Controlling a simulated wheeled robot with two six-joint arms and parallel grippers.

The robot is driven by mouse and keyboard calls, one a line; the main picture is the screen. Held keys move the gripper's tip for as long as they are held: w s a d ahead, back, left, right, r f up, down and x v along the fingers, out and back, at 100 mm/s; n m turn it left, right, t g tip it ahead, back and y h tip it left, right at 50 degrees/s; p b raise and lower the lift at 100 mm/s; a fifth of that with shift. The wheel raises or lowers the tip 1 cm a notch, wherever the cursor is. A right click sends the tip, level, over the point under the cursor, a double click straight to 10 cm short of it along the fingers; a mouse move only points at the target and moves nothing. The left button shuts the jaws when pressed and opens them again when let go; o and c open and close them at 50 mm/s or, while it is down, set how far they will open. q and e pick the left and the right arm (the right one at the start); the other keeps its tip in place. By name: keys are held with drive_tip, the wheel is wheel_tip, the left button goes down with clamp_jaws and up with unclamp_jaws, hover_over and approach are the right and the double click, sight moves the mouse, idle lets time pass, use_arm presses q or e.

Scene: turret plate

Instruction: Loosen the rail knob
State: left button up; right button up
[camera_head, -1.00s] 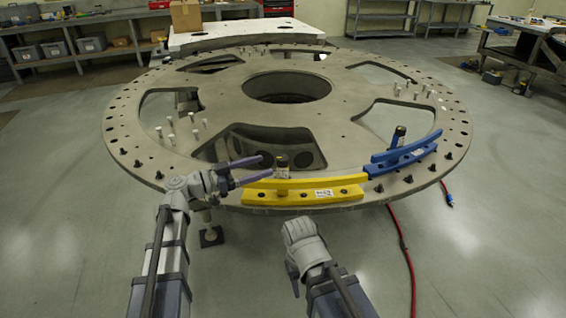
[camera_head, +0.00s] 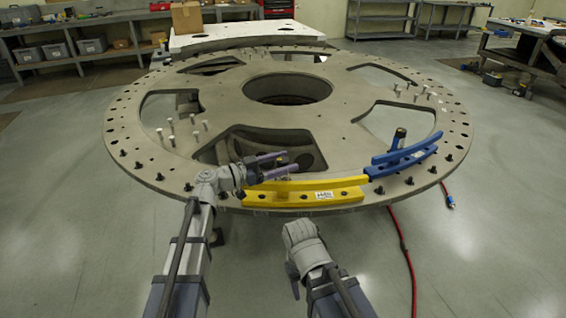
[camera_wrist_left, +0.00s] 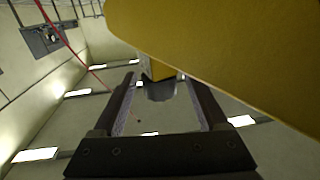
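The yellow rail (camera_head: 300,191) lies along the near edge of the round turret plate (camera_head: 225,95). Its knob is largely hidden by my left gripper (camera_head: 286,163) in the head view.
A blue rail (camera_head: 400,160) with its own upright dark knob (camera_head: 398,139) adjoins the yellow one on the right. Several bolts stand on the plate, which has large cut-outs. A red hose (camera_head: 408,255) runs over the floor. Shelves and benches stand far back.

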use_arm(q)
clamp_jaws()
idle(0.4)
drive_tip(key=shift+s+t, duration=0.1)
drive_tip(key=shift+t, duration=0.2)
drive_tip(key=shift+s+n+t+y, duration=0.15)
drive_tip(key=shift+n+t+y, duration=0.45)
drive_tip(key=shift+n+t, duration=0.1)
drive_tip(key=n+t+y, duration=0.2)
drive_tip(key=t, duration=0.1)
drive_tip(key=n+t+y, duration=0.3)
drive_tip(key=y, duration=0.1)
drive_tip(key=shift+d+n+y, duration=0.1)
drive_tip(key=shift+n+y, duration=0.2)
drive_tip(key=shift+n, duration=0.1)
drive_tip(key=shift+w+n+t+y, duration=0.15)
drive_tip(key=shift+n+t+y, duration=0.3)
drive_tip(key=shift+n+y, duration=0.5)
drive_tip(key=shift+w+n+t+y, duration=0.1)
drive_tip(key=shift+n+t+y, duration=0.4)
drive_tip(key=shift+y, duration=0.75)
drive_tip(key=shift+n+y, duration=0.25)
drive_tip(key=shift+y, duration=0.05)
